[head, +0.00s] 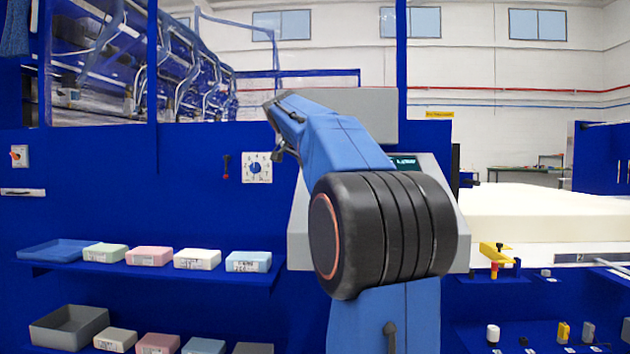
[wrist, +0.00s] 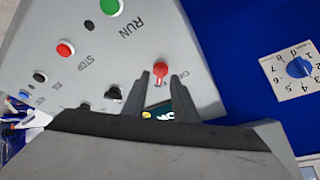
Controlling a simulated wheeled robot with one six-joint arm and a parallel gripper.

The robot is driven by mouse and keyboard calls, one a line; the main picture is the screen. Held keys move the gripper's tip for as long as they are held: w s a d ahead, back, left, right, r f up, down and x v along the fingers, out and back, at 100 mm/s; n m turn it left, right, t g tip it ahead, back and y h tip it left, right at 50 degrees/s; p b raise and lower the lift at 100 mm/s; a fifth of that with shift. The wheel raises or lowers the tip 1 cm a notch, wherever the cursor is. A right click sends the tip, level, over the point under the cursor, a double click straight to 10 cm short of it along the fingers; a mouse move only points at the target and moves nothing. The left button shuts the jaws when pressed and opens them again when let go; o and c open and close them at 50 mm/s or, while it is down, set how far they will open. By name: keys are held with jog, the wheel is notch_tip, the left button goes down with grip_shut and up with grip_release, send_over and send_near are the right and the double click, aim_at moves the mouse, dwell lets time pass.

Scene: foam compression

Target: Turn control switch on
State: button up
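In the wrist view a grey control panel (wrist: 50,35) carries several controls. A red switch knob (wrist: 160,69) sits by small lettering too blurred to read fully; I take it for the control switch. My gripper (wrist: 160,76) is open, its two dark fingers one on each side of the red knob's line. I cannot tell whether they touch it. A black knob (wrist: 113,93), a red STOP button (wrist: 65,48) and a green RUN button (wrist: 111,6) are on the same panel. In the head view my arm hides most of the grey console (head: 455,190).
A white plate with a numbered blue dial (wrist: 299,67) is on the blue wall to the panel's right. In the head view, shelves (head: 60,265) at left hold coloured foam blocks (head: 150,256). A large white foam slab (head: 540,212) lies at right.

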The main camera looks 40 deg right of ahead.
jog(key=v, duration=1.5)
jog(key=shift+a, duration=0.2)
jog(key=s+a+f+n+y, duration=0.3)
jog(key=s+a+f+n, duration=0.3)
jog(key=f, duration=1.1)
jog(key=s+a+f+n+y, duration=0.3)
jog(key=s+a+f+n, duration=0.3)
jog(key=f, duration=1.2)
jog(key=s+a+f+n+t+y, duration=0.1)
jog(key=s+a+f+n, duration=0.5)
jog(key=s+a+f, duration=0.6)
jog(key=a+f+y, duration=0.1)
jog(key=a+f, duration=0.4)
jog(key=shift+s+f+n+y, duration=0.35)
jog(key=shift+f+n+y, duration=0.05)
